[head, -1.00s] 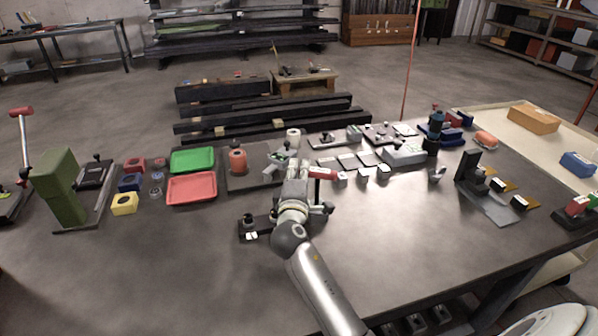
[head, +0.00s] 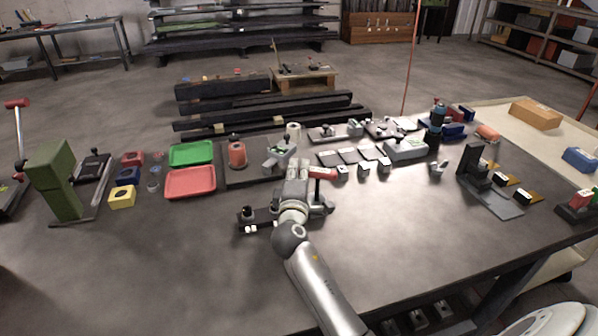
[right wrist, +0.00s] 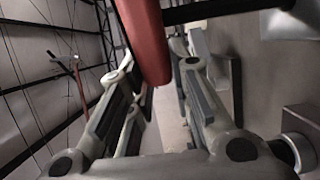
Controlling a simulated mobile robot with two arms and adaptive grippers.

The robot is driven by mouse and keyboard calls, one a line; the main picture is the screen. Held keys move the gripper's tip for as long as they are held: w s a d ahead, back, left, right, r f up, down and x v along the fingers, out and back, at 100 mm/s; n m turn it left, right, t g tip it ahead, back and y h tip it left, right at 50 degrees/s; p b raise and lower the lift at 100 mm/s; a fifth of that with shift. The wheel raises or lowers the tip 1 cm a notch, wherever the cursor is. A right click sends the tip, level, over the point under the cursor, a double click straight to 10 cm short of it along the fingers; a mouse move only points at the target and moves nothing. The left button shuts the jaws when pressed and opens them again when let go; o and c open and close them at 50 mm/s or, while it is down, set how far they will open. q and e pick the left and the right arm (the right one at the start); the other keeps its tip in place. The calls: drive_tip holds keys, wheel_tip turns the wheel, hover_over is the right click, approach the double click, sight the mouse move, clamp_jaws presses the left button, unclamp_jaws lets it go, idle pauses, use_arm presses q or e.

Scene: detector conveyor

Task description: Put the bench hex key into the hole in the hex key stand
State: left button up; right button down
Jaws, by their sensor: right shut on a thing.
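My right gripper (head: 297,168) is over the middle of the bench, its jaws shut on a red-handled tool that I take for the bench hex key (head: 322,173). Its red handle sticks out to the right of the fingers, and a dark shaft shows below it. In the right wrist view, the red handle (right wrist: 146,38) lies at the fingers (right wrist: 155,85), with a dark rod running off to the right. A low dark base with short posts (head: 262,219) stands beneath and left of the gripper. It may be the hex key stand; my arm hides part of it, and no hole is clear.
Red (head: 191,183) and green (head: 191,154) trays lie to the left. Small grey plates and blocks (head: 349,156) lie to the right. The front right of the bench is clear.

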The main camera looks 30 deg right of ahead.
drive_tip(key=shift+f, duration=0.15)
drive_tip(key=c, duration=1.2)
unclamp_jaws()
drive_tip(key=shift+c, duration=0.2)
drive_tip(key=v, duration=1.2)
